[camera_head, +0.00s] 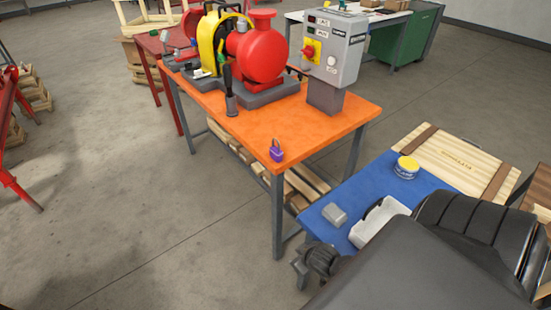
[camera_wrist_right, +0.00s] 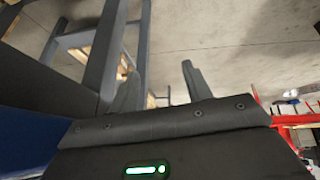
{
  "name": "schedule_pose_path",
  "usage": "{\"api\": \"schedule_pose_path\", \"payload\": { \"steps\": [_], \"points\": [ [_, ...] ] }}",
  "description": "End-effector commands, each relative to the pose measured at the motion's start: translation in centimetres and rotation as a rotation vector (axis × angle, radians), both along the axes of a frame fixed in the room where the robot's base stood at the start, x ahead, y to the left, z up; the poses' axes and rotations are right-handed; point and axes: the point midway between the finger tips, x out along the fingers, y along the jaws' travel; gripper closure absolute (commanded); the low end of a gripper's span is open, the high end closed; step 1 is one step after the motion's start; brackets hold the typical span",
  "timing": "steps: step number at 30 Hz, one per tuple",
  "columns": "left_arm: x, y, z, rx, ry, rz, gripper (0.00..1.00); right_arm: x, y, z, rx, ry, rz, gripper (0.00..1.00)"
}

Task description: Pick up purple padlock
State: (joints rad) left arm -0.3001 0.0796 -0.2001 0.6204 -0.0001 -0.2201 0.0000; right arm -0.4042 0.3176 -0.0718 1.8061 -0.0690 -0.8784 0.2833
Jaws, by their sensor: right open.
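The small purple padlock (camera_head: 276,151) sits on the orange tabletop (camera_head: 305,130) near its front corner. Nothing touches it. It does not show in the right wrist view. My right gripper (camera_wrist_right: 158,76) is open in the right wrist view, with nothing between its two fingers. It faces the floor and a grey table frame. In the head view, my right arm comes in from the lower right, and its dark end is by the near left end of the blue cart, below and apart from the padlock. My left gripper is not in view.
A red and yellow pump (camera_head: 260,52) and a grey control box (camera_head: 334,50) stand behind the padlock. A black-handled tool (camera_head: 230,95) stands left of it. The blue cart top (camera_head: 365,180) holds a yellow tin (camera_head: 406,168), a grey block (camera_head: 334,214) and a white tray (camera_head: 372,222).

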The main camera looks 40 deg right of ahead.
Motion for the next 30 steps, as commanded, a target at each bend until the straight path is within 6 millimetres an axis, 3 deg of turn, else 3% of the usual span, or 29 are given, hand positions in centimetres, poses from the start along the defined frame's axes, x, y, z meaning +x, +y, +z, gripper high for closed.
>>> {"api": "schedule_pose_path", "payload": {
  "steps": [6, 9, 12, 18, 23, 30],
  "points": [
    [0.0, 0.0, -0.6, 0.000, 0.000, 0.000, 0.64, 3.3, -1.1, 10.2, -0.019, -0.156, -0.011, 0.51],
    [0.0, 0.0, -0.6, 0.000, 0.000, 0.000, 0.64, 7.4, -5.0, 14.0, -0.018, -0.301, -0.034, 0.51],
    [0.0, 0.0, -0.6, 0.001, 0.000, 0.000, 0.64, 10.7, -7.5, 18.4, 0.006, -0.437, -0.035, 0.51],
    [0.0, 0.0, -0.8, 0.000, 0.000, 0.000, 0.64, 14.8, -10.0, 25.8, 0.074, -0.619, -0.008, 0.51],
    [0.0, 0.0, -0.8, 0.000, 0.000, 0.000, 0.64, 15.8, -10.4, 27.9, 0.103, -0.664, 0.005, 0.51],
    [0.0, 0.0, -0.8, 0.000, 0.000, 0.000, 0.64, 17.6, -10.5, 27.3, 0.106, -0.667, 0.001, 0.51]
  ]
}}
